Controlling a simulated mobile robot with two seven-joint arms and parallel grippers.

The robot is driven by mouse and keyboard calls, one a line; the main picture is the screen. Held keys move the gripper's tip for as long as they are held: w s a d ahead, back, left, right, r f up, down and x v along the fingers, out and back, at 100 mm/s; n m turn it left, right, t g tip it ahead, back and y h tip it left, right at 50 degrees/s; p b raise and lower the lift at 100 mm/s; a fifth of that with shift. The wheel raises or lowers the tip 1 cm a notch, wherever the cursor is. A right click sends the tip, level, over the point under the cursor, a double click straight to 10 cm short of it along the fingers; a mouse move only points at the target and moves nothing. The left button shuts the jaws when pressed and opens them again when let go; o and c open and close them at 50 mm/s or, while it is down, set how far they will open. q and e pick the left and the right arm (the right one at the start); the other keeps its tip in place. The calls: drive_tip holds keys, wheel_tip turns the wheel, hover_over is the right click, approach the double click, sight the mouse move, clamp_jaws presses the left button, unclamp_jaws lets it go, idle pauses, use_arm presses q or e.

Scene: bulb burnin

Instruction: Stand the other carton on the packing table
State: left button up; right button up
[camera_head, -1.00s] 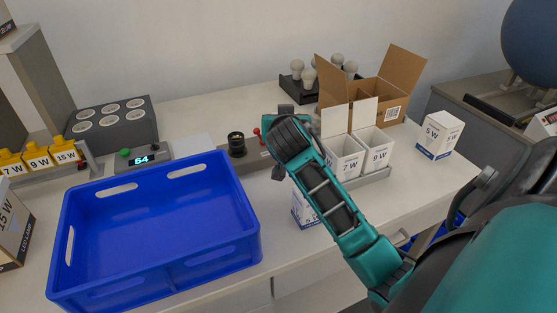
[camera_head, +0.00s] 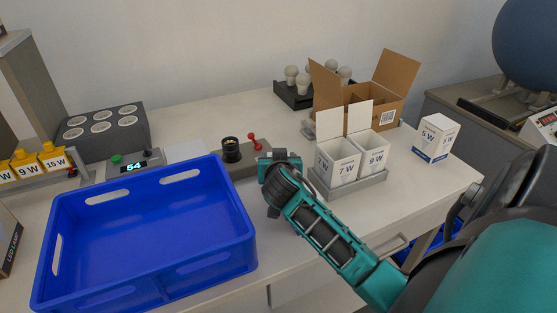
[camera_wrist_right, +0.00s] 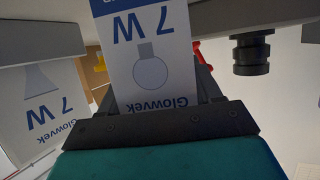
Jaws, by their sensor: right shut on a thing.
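My right gripper (camera_head: 273,182) is over the bench, left of the grey carton holder (camera_head: 352,193). In the right wrist view it is shut on a white carton (camera_wrist_right: 150,45) marked 7 W, whose print is upside down in that view. The head view does not clearly show this held carton; my gripper and arm hide it. Two open white cartons, 7 W (camera_head: 339,165) and 9 W (camera_head: 372,152), stand upright in the holder. A 7 W carton (camera_wrist_right: 42,108) also shows at the left of the wrist view. A closed 5 W carton (camera_head: 436,138) stands at the table's right end. My left gripper is out of view.
A blue crate (camera_head: 150,275) fills the left front. A brown divided box (camera_head: 396,72) and a black bulb tray (camera_head: 291,97) stand behind the holder. A socket fixture (camera_head: 232,148) with a red lever is behind my gripper. Bare tabletop lies right of the holder.

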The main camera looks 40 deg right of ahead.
drive_tip(key=o, duration=0.8)
drive_tip(key=shift+c, duration=0.2)
drive_tip(key=o, duration=0.4)
drive_tip(key=shift+r, duration=0.1)
drive_tip(key=p+v, duration=0.1)
drive_tip(key=v, duration=1.1)
